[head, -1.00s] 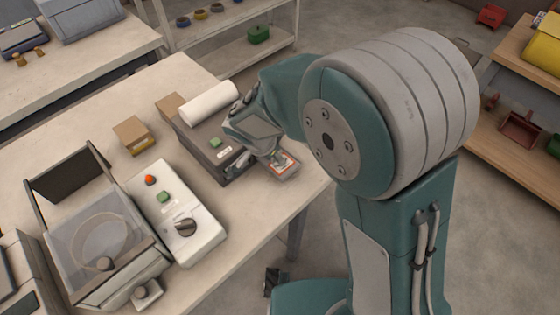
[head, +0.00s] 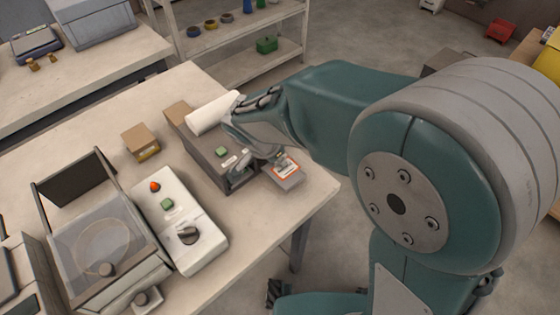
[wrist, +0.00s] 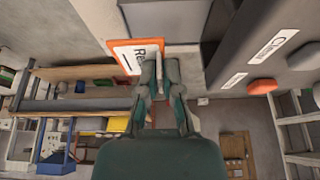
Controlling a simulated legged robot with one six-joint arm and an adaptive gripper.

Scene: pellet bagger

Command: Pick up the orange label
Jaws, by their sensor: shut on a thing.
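The orange label (head: 287,167), white with an orange border, is at the grey front plate (head: 287,179) of the dark label printer (head: 205,152). My gripper (head: 272,159) reaches in from the upper right, low beside the printer's front. In the wrist view my gripper's fingertips (wrist: 159,60) are together at the edge of the label (wrist: 133,56), whose black print partly shows. The gripper is shut on the label. Whether the label is clear of the plate cannot be told.
A white roll (head: 212,113) lies on top of the printer. A white control box (head: 180,222) with a knob stands to the left, beside the bagger (head: 105,240). A small cardboard box (head: 140,141) stands behind. The table's right edge is close to the printer.

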